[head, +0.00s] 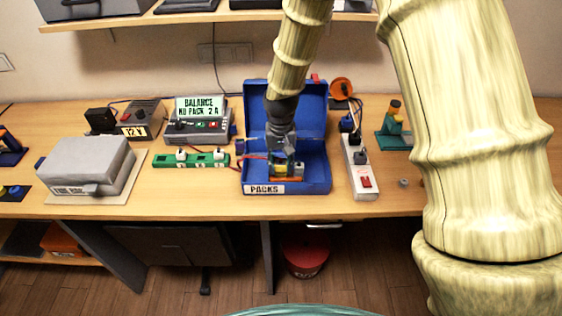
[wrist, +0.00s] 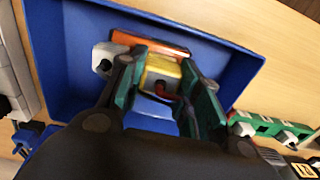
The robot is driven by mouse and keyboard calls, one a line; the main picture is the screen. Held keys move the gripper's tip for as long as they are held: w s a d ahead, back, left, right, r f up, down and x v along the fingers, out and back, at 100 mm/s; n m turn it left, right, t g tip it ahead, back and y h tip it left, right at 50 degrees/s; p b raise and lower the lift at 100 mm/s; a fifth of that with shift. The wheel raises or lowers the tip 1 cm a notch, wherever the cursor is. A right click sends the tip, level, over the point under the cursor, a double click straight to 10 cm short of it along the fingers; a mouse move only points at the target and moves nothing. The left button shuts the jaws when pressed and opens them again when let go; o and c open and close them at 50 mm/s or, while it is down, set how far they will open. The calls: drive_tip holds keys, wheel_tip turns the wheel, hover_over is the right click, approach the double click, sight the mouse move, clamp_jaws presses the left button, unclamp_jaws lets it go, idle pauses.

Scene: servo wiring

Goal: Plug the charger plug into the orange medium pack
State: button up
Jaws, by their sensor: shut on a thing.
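The blue box labelled PACKS (head: 322,180) stands open on the bench, and its walls surround the scene in the wrist view (wrist: 75,50). The orange pack (head: 287,180) lies inside; its orange edge shows in the wrist view (wrist: 150,43). My gripper (head: 281,163) reaches down into the box. Its green-padded fingers (wrist: 163,80) are shut on a yellow plug with a red lead, the charger plug (wrist: 162,70). The plug is right at the orange pack. The fingers hide the contact, so I cannot tell whether it is seated.
A grey block (wrist: 108,58) sits beside the plug in the box. The balance charger (head: 200,125) and a green strip (head: 190,160) stand left of the box. A white power strip (head: 360,170) is close on its right. Bench in front of the box is clear.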

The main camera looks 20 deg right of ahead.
sight(281, 162)
drive_tip(key=shift+f, duration=0.45)
drive_tip(key=o, duration=1.1)
drive_tip(key=shift+r, duration=0.1)
wheel_tip(281, 162, up, 12)
drive_tip(key=shift+f, duration=0.1)
drive_tip(key=shift+d, duration=0.1)
